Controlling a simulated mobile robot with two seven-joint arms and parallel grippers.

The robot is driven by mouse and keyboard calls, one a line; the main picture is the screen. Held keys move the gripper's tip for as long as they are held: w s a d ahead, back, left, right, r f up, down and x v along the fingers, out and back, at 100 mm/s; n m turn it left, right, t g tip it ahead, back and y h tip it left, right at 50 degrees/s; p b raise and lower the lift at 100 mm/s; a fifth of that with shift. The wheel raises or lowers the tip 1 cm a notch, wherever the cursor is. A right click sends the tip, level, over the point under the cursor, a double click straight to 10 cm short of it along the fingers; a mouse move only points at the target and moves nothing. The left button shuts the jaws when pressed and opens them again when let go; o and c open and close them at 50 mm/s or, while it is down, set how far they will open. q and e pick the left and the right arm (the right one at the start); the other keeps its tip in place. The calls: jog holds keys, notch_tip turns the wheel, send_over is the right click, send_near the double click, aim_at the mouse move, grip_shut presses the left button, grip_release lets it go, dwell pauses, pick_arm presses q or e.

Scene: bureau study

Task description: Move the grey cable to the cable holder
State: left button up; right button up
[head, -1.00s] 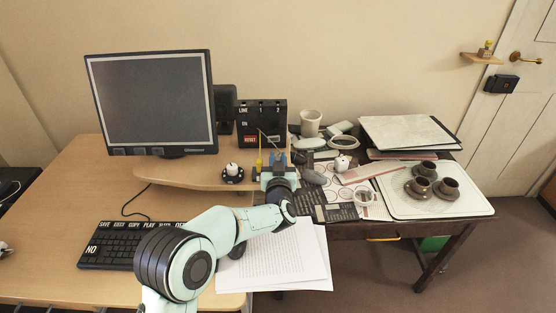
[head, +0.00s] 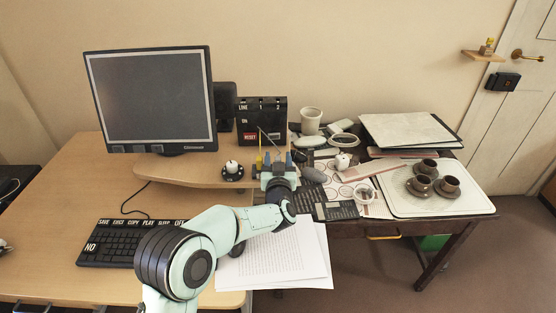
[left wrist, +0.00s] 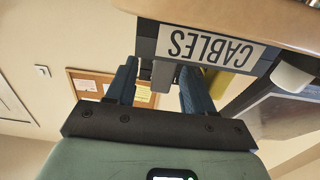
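The cable holder, a dark block with a white "CABLES" label (left wrist: 208,46), appears upside down in the left wrist view, fixed at the edge of a wooden top. A short grey piece (left wrist: 163,76), which looks like the end of the grey cable, sits between my left gripper's blue fingers, right at the holder's edge. My left gripper (head: 278,160) is open, with its fingers apart and a visible gap beside the grey piece (left wrist: 158,88). In the head view the gripper hides most of the holder and cable. My right gripper is not in view.
A monitor (head: 150,102) and a black box with a red reset label (head: 262,122) stand behind. A black knob (head: 232,171) sits on the wooden stand (head: 180,174) left of my gripper. Papers (head: 285,260) lie in front. The right table holds a tray with brown cups (head: 427,167).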

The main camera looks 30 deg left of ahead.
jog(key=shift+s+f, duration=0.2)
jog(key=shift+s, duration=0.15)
pick_arm(q)
jog(key=shift+s+d, duration=0.35)
jog(key=shift+s, duration=0.15)
jog(key=p+v, duration=0.1)
jog(key=v, duration=1.1)
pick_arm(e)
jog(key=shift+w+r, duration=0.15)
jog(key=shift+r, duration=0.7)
pick_arm(q)
jog(key=shift+s, duration=0.15)
